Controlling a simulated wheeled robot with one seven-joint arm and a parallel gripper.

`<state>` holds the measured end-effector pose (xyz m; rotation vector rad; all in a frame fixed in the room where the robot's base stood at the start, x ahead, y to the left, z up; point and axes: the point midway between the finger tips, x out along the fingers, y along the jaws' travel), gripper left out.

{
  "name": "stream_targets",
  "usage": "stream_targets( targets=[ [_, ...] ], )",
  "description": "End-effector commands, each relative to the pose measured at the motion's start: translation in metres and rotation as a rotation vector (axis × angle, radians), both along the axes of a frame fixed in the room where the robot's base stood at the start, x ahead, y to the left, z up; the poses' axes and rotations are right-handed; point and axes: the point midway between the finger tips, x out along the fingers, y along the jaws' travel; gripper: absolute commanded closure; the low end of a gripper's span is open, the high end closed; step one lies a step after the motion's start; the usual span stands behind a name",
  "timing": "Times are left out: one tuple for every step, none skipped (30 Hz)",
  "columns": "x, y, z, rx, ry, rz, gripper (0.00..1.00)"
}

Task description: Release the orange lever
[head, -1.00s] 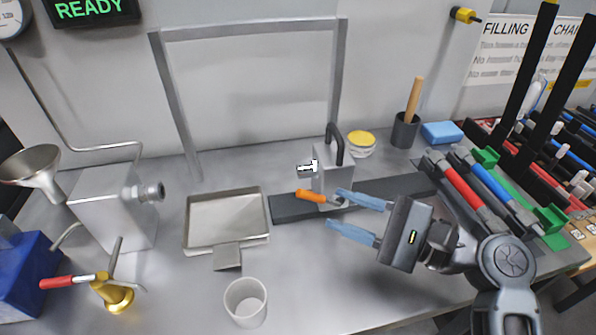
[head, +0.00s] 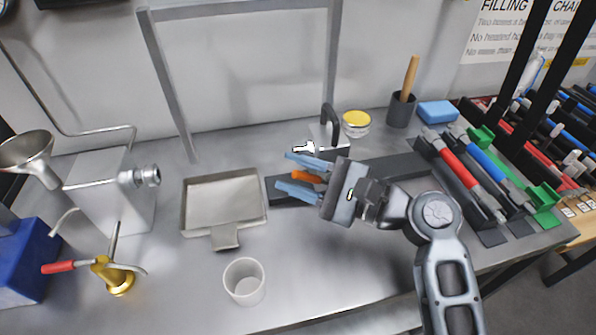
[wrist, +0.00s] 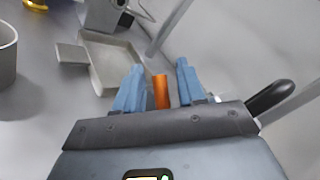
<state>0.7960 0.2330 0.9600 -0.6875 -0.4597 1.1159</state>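The orange lever (head: 306,177) sits low on the front of a grey metal block (head: 331,138) with a black handle on top. My gripper (head: 296,175) is at the lever, with its blue fingers pointing left. In the wrist view the orange lever (wrist: 160,91) stands between the two fingers of my gripper (wrist: 160,88). A clear gap shows on both sides of it, wider on the right. The fingers are open and do not appear to touch the lever. My gripper hides part of the block and the lever's root.
A shallow metal tray (head: 224,202) with a spout lies to the left, and a white cup (head: 244,281) stands in front. The block stands on a dark rail (head: 400,166). Red and blue tubes (head: 470,175) lie in a rack at right.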

Motion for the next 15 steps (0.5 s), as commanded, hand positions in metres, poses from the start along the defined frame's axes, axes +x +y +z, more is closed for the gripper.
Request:
stream_targets(
  targets=[
    [0.0000,-0.0001,0.0000,0.000,0.000,0.000,0.62],
    [-0.0001,-0.0002,0.0000,0.000,0.000,0.000,0.65],
    [-0.0001,-0.0002,0.0000,0.000,0.000,0.000,0.69],
    [-0.0001,-0.0002,0.0000,0.000,0.000,0.000,0.72],
    [-0.0001,-0.0002,0.0000,0.000,0.000,0.000,0.75],
    [-0.0001,-0.0003,0.0000,0.000,0.000,0.000,0.79],
    [-0.0001,-0.0003,0.0000,0.000,0.000,0.000,0.81],
    [-0.0001,-0.0003,0.0000,0.000,0.000,0.000,0.84],
    [-0.0001,-0.0003,0.0000,0.000,0.000,0.000,0.88],
    [-0.0001,-0.0003,0.0000,0.000,0.000,0.000,0.91],
    [-0.0001,-0.0003,0.0000,0.000,0.000,0.000,0.94],
    [-0.0002,-0.0003,-0.0001,0.000,0.000,0.000,0.98],
    [-0.0002,-0.0003,-0.0001,0.000,0.000,0.000,1.00],
    [-0.0002,-0.0003,-0.0001,0.000,0.000,0.000,1.00],
    [-0.0002,-0.0003,-0.0001,0.000,0.000,0.000,1.00]
  ],
)
